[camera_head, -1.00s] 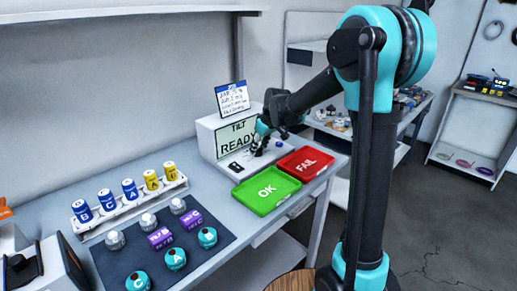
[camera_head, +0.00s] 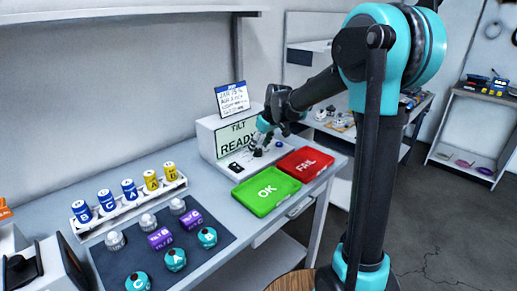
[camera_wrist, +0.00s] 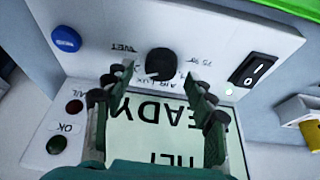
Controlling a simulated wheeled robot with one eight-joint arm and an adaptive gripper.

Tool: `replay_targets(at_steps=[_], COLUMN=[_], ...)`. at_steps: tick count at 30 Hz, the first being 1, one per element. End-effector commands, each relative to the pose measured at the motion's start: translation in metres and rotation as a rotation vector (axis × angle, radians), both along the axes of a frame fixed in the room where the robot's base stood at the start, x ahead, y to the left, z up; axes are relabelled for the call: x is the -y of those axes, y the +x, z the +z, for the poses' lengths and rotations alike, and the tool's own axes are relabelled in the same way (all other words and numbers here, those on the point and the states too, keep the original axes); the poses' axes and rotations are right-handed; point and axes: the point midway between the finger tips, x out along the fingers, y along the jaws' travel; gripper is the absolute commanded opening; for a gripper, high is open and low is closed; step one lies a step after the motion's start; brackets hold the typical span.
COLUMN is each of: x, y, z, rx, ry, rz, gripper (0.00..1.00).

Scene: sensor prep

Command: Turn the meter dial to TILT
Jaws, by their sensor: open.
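The meter (camera_head: 207,137) is a white box on the bench; its screen (camera_head: 236,139) reads TILT and READY. In the wrist view the round black dial (camera_wrist: 160,64) sits on the meter's front panel, with small printed labels around it; its pointer direction is hard to read. My gripper (camera_wrist: 155,93) is open and empty. Its fingertips are on either side of the dial, slightly nearer the screen, and do not appear to touch it. In the head view my gripper (camera_head: 258,145) is over the panel and hides much of the dial.
A green OK tray (camera_head: 267,191) and red FAIL tray (camera_head: 306,163) stand close by. Several batteries and sensors occupy the bench's left part.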

Motion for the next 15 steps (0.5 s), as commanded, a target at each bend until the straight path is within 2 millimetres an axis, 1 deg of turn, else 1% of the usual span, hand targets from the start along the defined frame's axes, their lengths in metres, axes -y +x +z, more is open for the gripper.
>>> replay_targets(at_steps=[1, 9, 15], x=[0.003, 0.017, 0.025], y=[-0.003, -0.019, -0.027], z=[0.009, 0.06, 0.086], rx=[0.0, 0.0, 0.0], ry=[0.0, 0.0, 0.0], rz=[-0.001, 0.0, -0.001], gripper=[0.56, 0.56, 0.56])
